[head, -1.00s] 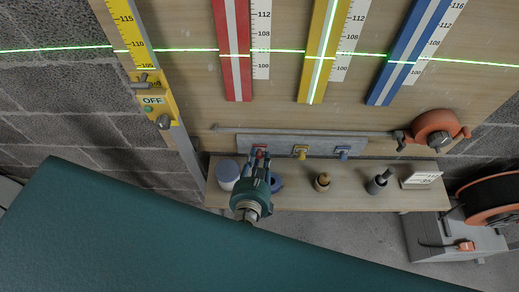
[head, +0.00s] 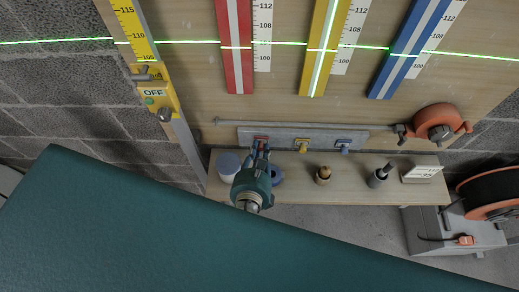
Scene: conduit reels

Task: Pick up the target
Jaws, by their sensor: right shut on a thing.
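My right gripper (head: 262,150) is in front of the left end of the grey strip (head: 323,138) on the wooden board. Its fingers are closed on a small red piece (head: 261,138) there. The gripper hides most of that piece, so its shape cannot be told. A yellow piece (head: 303,145) and a blue piece (head: 342,145) sit on the same strip to the right. My left gripper is not in view. The pictures do not mark which object is the target.
Below the strip a wooden shelf (head: 342,187) holds a white-and-blue jar (head: 228,164), a blue ring (head: 277,176), a tan piece (head: 323,175), a dark cup (head: 377,177) and a white card (head: 419,174). An orange reel (head: 437,126) hangs at right.

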